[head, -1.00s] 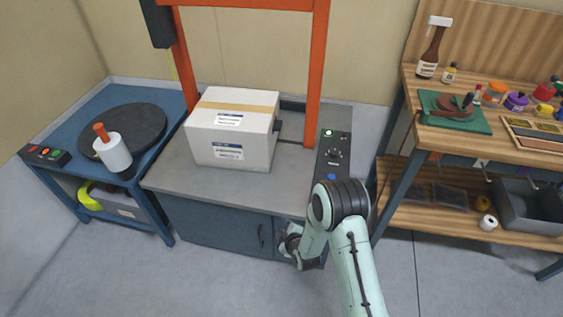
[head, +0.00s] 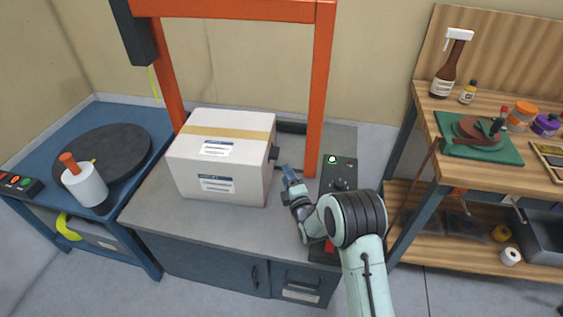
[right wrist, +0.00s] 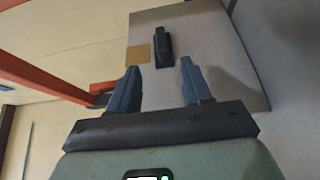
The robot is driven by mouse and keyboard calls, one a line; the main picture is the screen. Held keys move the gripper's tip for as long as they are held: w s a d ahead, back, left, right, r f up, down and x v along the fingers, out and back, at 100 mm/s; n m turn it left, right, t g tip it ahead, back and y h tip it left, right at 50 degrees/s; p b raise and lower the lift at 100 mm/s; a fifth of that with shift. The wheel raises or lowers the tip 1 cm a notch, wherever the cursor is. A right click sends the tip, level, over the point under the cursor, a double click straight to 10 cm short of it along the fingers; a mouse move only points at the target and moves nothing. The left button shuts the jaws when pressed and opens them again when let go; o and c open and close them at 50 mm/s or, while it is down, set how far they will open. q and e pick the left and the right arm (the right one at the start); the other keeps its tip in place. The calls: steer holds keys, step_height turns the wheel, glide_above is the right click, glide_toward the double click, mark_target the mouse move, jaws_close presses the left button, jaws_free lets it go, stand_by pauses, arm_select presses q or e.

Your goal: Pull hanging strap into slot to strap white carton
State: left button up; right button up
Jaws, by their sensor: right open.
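The white carton (head: 222,165) with a tan tape band and labels sits on the grey table of the strapping station, under the orange frame (head: 320,90). A thin yellow-green strap (head: 153,84) hangs from the black box (head: 136,36) at the upper left of the frame. My right gripper (head: 288,172) is open and empty, just right of the carton. In the right wrist view its fingers (right wrist: 158,72) point at the carton's side face (right wrist: 205,50), with a black block (right wrist: 163,48) between and beyond them. The slot cannot be made out. My left gripper is out of view.
A control panel (head: 341,172) lies beside my right forearm. A blue cart (head: 120,222) with a dark turntable stands at the left. A wooden workbench (head: 425,95) with bottles and a green mat stands at the right. The table is bare in front of the carton.

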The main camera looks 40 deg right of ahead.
mark_target(278, 154)
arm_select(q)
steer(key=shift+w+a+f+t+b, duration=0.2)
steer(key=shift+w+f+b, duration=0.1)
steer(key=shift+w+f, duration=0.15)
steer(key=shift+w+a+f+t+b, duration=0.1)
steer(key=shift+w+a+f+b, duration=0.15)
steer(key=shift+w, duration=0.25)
arm_select(e)
steer(key=x, duration=1.1)
steer(key=shift+w+f, duration=0.1)
steer(key=shift+f, duration=0.05)
jaws_close()
steer(key=shift+o, duration=0.4)
jaws_free()
